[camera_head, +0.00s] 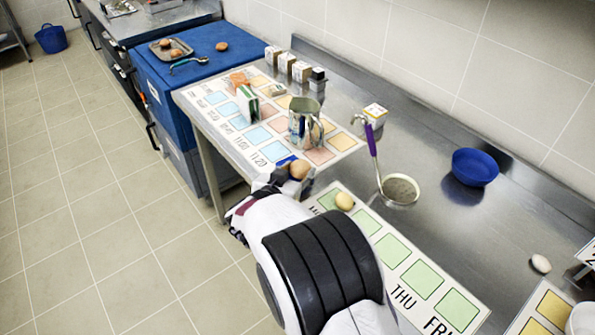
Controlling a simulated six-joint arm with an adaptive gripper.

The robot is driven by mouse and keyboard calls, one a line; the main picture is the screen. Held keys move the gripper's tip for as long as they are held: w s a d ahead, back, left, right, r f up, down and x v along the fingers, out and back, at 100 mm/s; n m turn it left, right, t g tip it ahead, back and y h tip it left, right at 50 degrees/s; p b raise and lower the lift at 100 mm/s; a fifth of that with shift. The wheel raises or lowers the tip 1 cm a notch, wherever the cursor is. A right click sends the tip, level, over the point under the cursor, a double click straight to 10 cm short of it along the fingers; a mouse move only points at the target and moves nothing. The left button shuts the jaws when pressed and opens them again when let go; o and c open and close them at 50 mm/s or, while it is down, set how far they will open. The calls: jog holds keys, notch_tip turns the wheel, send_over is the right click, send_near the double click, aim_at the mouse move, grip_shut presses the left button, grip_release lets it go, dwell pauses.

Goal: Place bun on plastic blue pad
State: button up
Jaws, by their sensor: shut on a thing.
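My gripper (286,172) is over the near edge of the printed mat, shut on a brown bun (300,170). My arm comes from the bottom of the picture and hides part of the gripper. A broad blue surface (205,68), perhaps the blue pad, covers the unit at the upper left, well away from my gripper. It bears a brown bun (222,46) and a metal tray (158,56) with two more buns. The printed mat (234,150) also has light blue squares, left of my gripper. I cannot tell whether the held bun touches anything.
A metal pitcher (303,124) stands just behind my gripper. A purple-handled strainer (400,189), a tan round item (345,201) and a blue bowl (475,167) are to the right. Cartons (247,103) stand farther back. The blue surface has free room at its front.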

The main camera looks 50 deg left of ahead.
jog(key=shift+f, duration=0.1)
jog(key=o, duration=1.1)
jog(key=shift+o, duration=0.2)
jog(key=shift+v, duration=0.75)
jog(key=v, duration=1)
jog(key=shift+s, duration=0.2)
jog(key=shift+d, duration=0.15)
